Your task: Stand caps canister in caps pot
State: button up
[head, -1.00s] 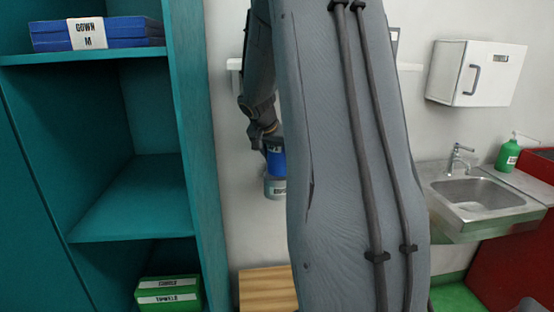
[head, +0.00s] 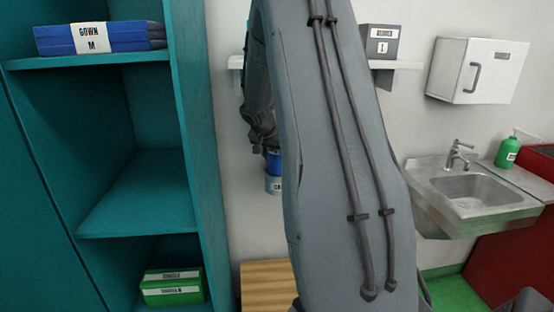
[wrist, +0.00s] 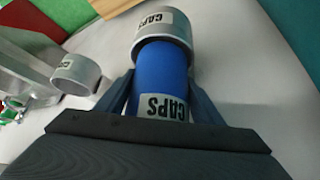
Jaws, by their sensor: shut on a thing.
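The caps canister (wrist: 163,72) is a blue cylinder with a white CAPS label, upside down in the wrist view. My gripper (wrist: 160,82) is shut on it, one finger on each side. The canister's far end overlaps the mouth of the caps pot (wrist: 150,22), a grey round pot with a CAPS label. The rim seems to surround that end; how deep it sits I cannot tell. In the head view the blue canister (head: 273,160) shows just above the grey pot (head: 273,184), both partly hidden by my arm.
A second grey pot (wrist: 76,74) stands left in the wrist view. In the head view are a teal cabinet (head: 140,190) at left, a wall shelf (head: 405,65) with a grey box (head: 380,42), a sink (head: 475,190) and a wooden surface (head: 266,285).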

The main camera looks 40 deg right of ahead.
jog(key=shift+f+b, duration=0.6)
jog(key=shift+b, duration=0.3)
jog(key=o, duration=1.1)
jog(key=shift+o, duration=0.2)
jog(key=shift+r, duration=0.1)
jog(key=shift+r+p, duration=0.7)
jog(key=shift+p, duration=0.45)
jog(key=b+v, duration=0.3)
jog(key=v, duration=0.8)
jog(key=shift+s+a+r+b, duration=0.15)
jog(key=shift+a+r+b, duration=0.1)
jog(key=shift+b, duration=0.05)
